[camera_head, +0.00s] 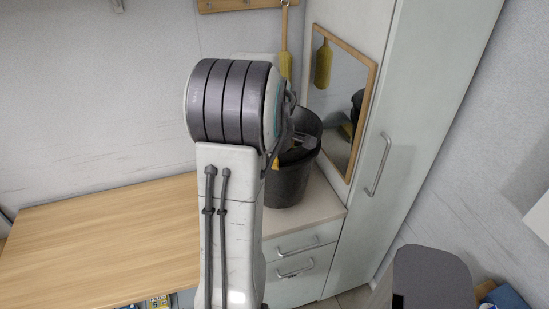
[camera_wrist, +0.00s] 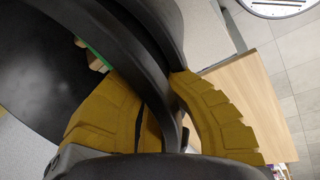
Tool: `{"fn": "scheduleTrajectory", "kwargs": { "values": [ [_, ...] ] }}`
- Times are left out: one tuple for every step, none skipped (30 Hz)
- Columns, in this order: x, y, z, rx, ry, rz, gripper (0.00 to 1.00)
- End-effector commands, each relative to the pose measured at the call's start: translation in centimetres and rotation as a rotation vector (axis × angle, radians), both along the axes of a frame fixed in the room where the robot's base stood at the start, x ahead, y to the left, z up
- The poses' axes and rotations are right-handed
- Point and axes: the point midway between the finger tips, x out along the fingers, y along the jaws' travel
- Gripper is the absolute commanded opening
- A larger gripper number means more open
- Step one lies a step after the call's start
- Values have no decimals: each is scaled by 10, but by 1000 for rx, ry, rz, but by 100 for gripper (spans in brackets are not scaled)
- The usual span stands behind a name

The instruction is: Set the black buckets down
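The black buckets (camera_head: 288,186) show as one dark tub shape at the right end of the counter, in front of the mirror; I cannot tell whether the base touches the top. My gripper (camera_head: 277,160) is at the near left rim, mostly hidden behind my arm. In the wrist view, the yellow fingers of my gripper (camera_wrist: 165,100) sit on either side of the black rim (camera_wrist: 125,55), one over the dark inside and one outside, closed on it. How many buckets are stacked is unclear.
The pale counter top (camera_head: 326,204) has drawers (camera_head: 296,270) below. A wood-framed mirror (camera_head: 340,100) and tall cabinet (camera_head: 410,120) stand close on the right. A yellow brush (camera_head: 285,65) hangs behind. The wooden bench top (camera_head: 100,245) on the left is clear.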

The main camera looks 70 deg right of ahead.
Motion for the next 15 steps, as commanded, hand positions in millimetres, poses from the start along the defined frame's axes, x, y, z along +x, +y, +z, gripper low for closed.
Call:
{"fn": "scheduleTrajectory", "kwargs": {
  "values": [
    [0, -2, 1, -10, -1, -1, 0],
    [-1, -2, -1, -9, -1, -1, 0],
    [-2, -2, -3, -9, -1, -2, 0],
    [-3, -2, -5, -9, -1, -2, 0],
    [-3, -2, -8, -9, 0, -4, 0],
    [-5, -2, -11, -8, 1, -5, 0],
    [-6, -2, -14, -8, 1, -6, 0],
    [-8, -2, -17, -9, 1, -7, 0],
    [-10, -3, -22, -9, 3, -9, 0],
    [-11, -3, -25, -9, 4, -11, 0],
    [-13, -3, -28, -9, 3, -13, 0],
    [-14, -3, -31, -10, 4, -14, 0],
    [-15, -3, -33, -10, 4, -14, 0],
    [-16, -3, -35, -11, 5, -15, 0],
    [-17, -3, -37, -12, 6, -16, 0]
  ]
}}
